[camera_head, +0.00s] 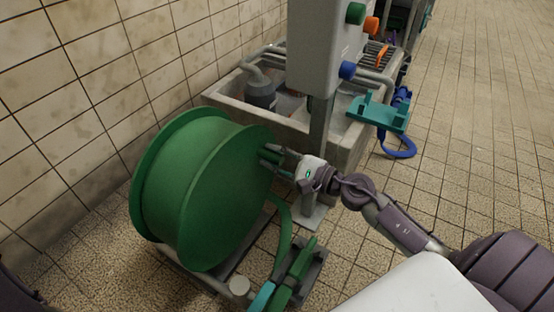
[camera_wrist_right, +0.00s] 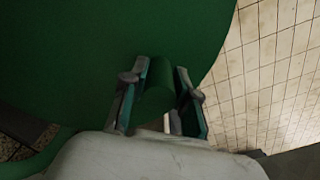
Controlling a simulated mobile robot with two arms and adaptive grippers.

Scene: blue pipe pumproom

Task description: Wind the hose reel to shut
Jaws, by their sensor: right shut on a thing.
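A large green hose reel (camera_head: 205,190) stands on a low metal frame on the floor, left of centre in the head view. Its flat green side also fills much of the right wrist view (camera_wrist_right: 70,60). My right gripper (camera_head: 271,157) is at the upper right edge of that side. In the right wrist view its fingers (camera_wrist_right: 160,98) are shut on a green round handle (camera_wrist_right: 157,80) on the reel's face. A green hose (camera_head: 283,225) hangs from the reel toward the floor. My left gripper is out of view.
Behind the reel is a concrete basin (camera_head: 345,150) with a pump (camera_head: 261,92) and pipes. A grey control cabinet (camera_head: 318,50) on a post stands close to my right gripper. A teal bracket (camera_head: 378,113) and blue strap are right of it. Tiled floor is clear at the right.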

